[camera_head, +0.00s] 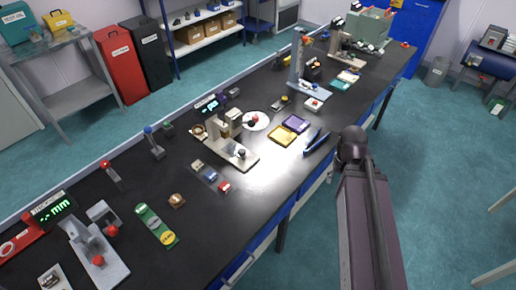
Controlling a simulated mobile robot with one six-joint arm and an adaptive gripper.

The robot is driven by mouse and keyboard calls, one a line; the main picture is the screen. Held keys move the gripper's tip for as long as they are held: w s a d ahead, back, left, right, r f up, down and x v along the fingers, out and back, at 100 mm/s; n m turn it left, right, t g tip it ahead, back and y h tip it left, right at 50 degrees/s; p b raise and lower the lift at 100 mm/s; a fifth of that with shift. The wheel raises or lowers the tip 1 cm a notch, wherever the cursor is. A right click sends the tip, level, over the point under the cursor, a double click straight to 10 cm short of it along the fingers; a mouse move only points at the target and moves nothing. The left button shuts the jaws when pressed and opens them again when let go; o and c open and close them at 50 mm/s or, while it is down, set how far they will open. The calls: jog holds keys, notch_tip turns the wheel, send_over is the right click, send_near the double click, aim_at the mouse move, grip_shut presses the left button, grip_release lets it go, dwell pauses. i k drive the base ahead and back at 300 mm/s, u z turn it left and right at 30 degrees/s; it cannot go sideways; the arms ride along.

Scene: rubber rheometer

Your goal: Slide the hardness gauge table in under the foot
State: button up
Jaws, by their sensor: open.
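No label readable here names the hardness gauge. A likely match is the bench instrument with a long pale base plate (239,158) and a beige upright block (230,123), in the middle of the bench. A small dark knobbed part (241,153) sits toward the near right end of this plate, apart from the upright. Whether that part is the sliding table, and where the foot is, is too small to tell. My arm (368,225) reaches up from the lower right, beside the bench's near edge. My gripper is not in view.
The black bench (120,255) runs from lower left to upper right. A gauge with a green mm display (54,210) stands at lower left. A tall grey stand (298,83) stands farther back.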

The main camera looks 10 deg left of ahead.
aim_at(240, 153)
jog(key=z, duration=0.55)
jog(key=k, duration=1.2)
jog(key=u, duration=1)
jog(key=i, duration=0.9)
jog(key=z, duration=0.05)
